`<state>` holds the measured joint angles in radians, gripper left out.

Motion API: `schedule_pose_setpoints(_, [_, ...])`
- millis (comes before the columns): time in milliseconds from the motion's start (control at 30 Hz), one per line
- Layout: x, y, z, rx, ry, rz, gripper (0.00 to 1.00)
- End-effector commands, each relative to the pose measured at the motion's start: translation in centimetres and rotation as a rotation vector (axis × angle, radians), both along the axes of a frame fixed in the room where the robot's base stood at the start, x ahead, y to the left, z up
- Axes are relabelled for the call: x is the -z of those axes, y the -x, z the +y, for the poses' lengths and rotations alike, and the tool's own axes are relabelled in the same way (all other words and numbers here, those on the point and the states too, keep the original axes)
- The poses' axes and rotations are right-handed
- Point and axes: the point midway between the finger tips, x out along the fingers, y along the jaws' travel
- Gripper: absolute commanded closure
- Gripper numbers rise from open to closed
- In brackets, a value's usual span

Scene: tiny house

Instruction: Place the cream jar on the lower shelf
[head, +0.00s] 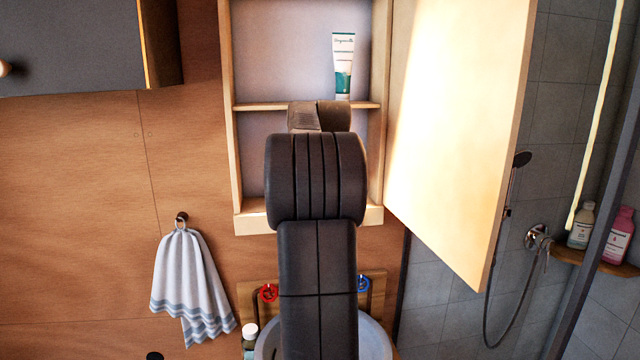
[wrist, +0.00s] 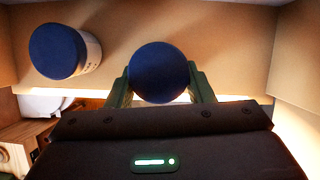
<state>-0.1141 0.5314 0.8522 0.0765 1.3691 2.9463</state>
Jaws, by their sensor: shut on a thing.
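My gripper (wrist: 160,84) shows in the wrist view with a finger on each side of a round, dark blue-topped jar (wrist: 158,70), which fits the cream jar. The gripper is shut on it. Only the blue top shows, so I cannot tell whether its base touches the shelf. In the head view my arm reaches into the lower part of the open cabinet, and hides the gripper and the jar. The lower shelf (head: 253,222) shows at its front edge below the shelf board (head: 262,106).
A second blue-topped container (wrist: 58,50) stands to the left in the wrist view, apart from the held jar. A white and green tube (head: 343,65) stands on the upper shelf. The cabinet door (head: 455,120) is open at right. A towel (head: 190,285) hangs at left.

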Motion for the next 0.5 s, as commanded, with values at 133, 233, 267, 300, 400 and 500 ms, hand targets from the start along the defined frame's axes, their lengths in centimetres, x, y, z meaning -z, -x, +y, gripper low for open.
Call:
schedule_pose_setpoints(133, [-0.2, -2.3, 0.7, 0.0, 0.0, 0.001, 0.76])
schedule_pose_setpoints(233, [-0.2, -2.7, 0.9, 0.001, 0.0, 0.002, 0.76])
schedule_pose_setpoints(267, [-0.1, -2.6, 0.8, 0.001, 0.0, 0.002, 0.76])
schedule_pose_setpoints(300, [0.0, -2.6, 0.8, 0.0, 0.0, 0.001, 0.76])
schedule_pose_setpoints(400, [0.2, -2.6, 0.8, 0.0, 0.0, 0.0, 0.76])
schedule_pose_setpoints(500, [0.2, -2.6, 0.8, 0.0, 0.0, 0.0, 0.76])
